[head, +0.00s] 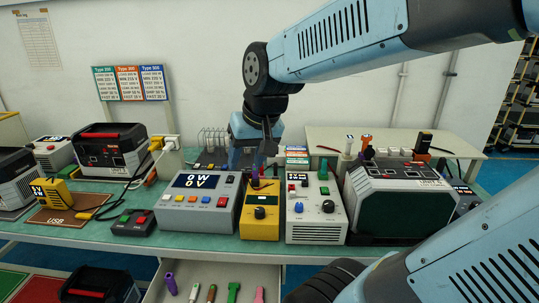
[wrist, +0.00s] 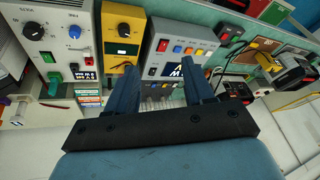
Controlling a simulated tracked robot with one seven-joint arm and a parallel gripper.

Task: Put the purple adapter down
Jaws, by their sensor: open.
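My gripper (head: 250,160) is over the back of the bench, behind the yellow box. In the wrist view its two dark blue fingers (wrist: 163,78) are spread apart, with nothing clearly held between them. A small purple patch (head: 255,176) shows close to the fingertips in the head view, just above the yellow box's rear; I cannot tell whether it is the purple adapter or whether it touches a finger. Another purple piece (head: 170,283) lies at the left of the open drawer, well away from my gripper.
A grey meter (head: 216,212), the yellow box (head: 260,226) and a white supply (head: 315,232) stand closely side by side. A large dark-fronted unit (head: 400,205) is to the right. The open drawer (head: 200,268) holds several coloured pieces. A wire rack (head: 213,138) stands behind.

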